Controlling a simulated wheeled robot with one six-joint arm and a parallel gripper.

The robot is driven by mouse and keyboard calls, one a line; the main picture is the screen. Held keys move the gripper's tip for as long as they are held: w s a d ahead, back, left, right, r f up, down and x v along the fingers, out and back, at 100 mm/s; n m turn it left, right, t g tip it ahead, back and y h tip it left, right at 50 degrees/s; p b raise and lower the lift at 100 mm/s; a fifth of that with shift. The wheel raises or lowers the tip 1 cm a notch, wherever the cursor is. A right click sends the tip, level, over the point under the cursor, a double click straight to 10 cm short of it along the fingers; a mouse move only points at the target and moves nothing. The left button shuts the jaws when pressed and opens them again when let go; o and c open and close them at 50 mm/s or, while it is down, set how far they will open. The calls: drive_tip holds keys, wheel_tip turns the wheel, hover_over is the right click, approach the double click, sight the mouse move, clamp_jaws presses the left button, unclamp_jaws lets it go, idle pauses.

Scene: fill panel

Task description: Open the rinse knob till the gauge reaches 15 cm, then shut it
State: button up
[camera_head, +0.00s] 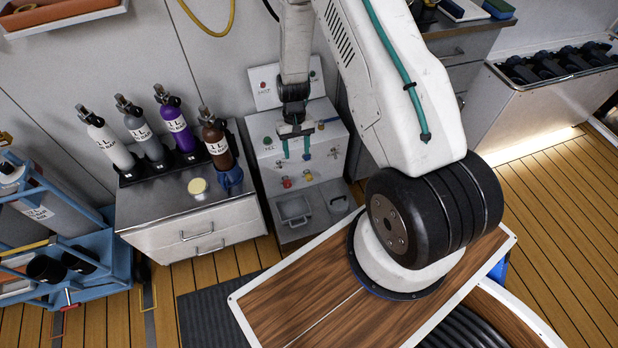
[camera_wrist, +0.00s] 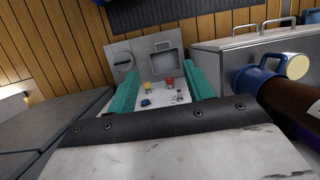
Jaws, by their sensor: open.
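The panel (camera_head: 268,157) is a pale cabinet front with small coloured knobs. A red knob (camera_head: 287,183) and a yellow knob (camera_head: 308,176) sit low on it; a blue knob (camera_head: 306,156) is above the yellow one. They also show between my fingers in the wrist view: yellow (camera_wrist: 148,85), red (camera_wrist: 169,80), blue (camera_wrist: 146,102), with a small metal fitting (camera_wrist: 180,96). Labels are too small to read, so I cannot tell which is the rinse knob or where the gauge is. My gripper (camera_head: 296,152) is open and empty, pointing down at the panel's front.
A wood-topped surface (camera_head: 330,315) is in front.

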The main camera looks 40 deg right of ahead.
drive_tip(key=s+d+f+t+h, duration=0.1)
drive_tip(key=d+f, duration=0.1)
drive_tip(key=f, duration=1.1)
drive_tip(key=d+f+t, duration=0.2)
drive_tip(key=f, duration=1.1)
drive_tip(key=t+h, duration=0.3)
drive_tip(key=t, duration=0.1)
approach(309, 177)
wheel_tip(309, 177, down, 2)
drive_tip(key=shift+m, duration=0.3)
drive_tip(key=x, duration=0.8)
drive_tip(key=shift+w+d+r, duration=0.15)
drive_tip(key=shift+w+d, duration=0.1)
drive_tip(key=shift+w, duration=0.1)
drive_tip(key=c, duration=1)
